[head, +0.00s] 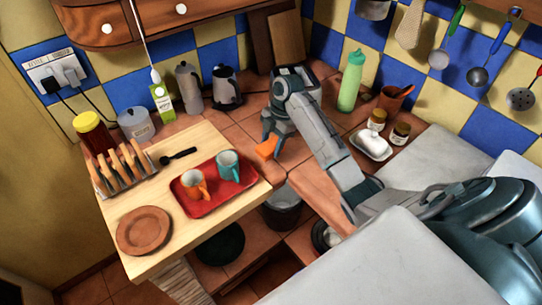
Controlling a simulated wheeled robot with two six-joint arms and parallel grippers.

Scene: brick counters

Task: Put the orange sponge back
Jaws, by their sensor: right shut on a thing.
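An orange sponge (266,148) is held in my right gripper (270,138). The gripper is shut on it, above or near the tiled counter to the right of the red tray. I cannot tell whether the sponge touches the tiles. My right arm comes in from the right and hides part of the counter behind it. My left gripper does not show.
A red tray (213,206) with an orange mug (194,184) and a teal mug (228,165) stands on the wooden counter. A green bottle (351,80), a white dish (371,145) and jars stand right of my arm. A bucket (283,209) is below.

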